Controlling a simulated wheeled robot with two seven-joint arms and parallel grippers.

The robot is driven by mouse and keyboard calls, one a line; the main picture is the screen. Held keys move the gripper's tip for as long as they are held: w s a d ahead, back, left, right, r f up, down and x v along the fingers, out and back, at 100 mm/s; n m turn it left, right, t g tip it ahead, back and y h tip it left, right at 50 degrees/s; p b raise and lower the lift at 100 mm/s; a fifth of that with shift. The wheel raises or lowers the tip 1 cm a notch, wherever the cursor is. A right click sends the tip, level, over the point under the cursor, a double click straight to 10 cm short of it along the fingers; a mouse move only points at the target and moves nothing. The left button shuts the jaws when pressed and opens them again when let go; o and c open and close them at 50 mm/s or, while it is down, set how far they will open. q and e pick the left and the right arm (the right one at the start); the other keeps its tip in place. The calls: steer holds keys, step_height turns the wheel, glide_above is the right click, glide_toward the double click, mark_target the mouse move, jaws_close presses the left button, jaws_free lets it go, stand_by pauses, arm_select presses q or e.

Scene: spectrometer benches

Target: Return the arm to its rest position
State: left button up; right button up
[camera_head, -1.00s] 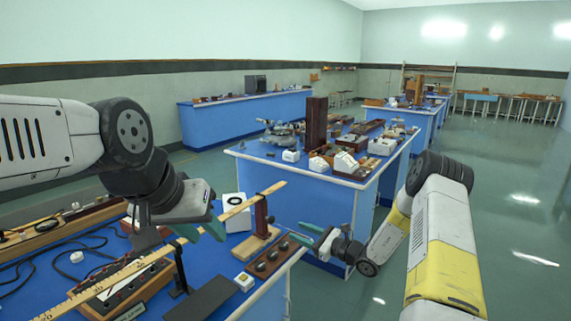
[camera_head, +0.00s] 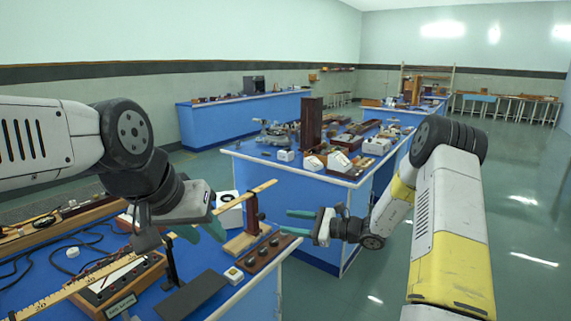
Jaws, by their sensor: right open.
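My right arm (camera_head: 447,220) comes in from the lower right, its forearm folded back toward the left. My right gripper (camera_head: 300,225) is open and empty, with green fingertips pointing left, close to the right edge of the near bench (camera_head: 215,290). My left arm comes in from the left. My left gripper (camera_head: 190,230) hangs over the near bench by the wooden metre rule (camera_head: 90,278). Its green fingertips show partly, and I cannot tell whether it is open or whether it touches the rule.
The near bench holds a wooden stand (camera_head: 246,236), a dark board with knobs (camera_head: 268,250), a black plate (camera_head: 192,296) and a meter box (camera_head: 120,285). A second blue bench (camera_head: 290,190) with instruments stands behind. The green floor (camera_head: 530,220) at right is clear.

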steer(key=s+a+r+n+g+h, duration=0.1)
steer(key=s+r+n+g+h, duration=0.4)
steer(key=s+r+n, duration=0.85)
steer(key=s+d+r+n+t+h, duration=0.2)
steer(key=s+d+h, duration=0.2)
steer(key=s, duration=0.5)
steer(key=s+d+r+n+t+h, duration=0.2)
steer(key=s+d+r+n+h, duration=0.1)
steer(key=s+d, duration=0.6)
steer(key=shift+s+r+t+h, duration=0.25)
steer(key=shift+s+t+h, duration=0.05)
steer(key=shift+h, duration=0.3)
arm_select(q)
steer(key=shift+c, duration=0.3)
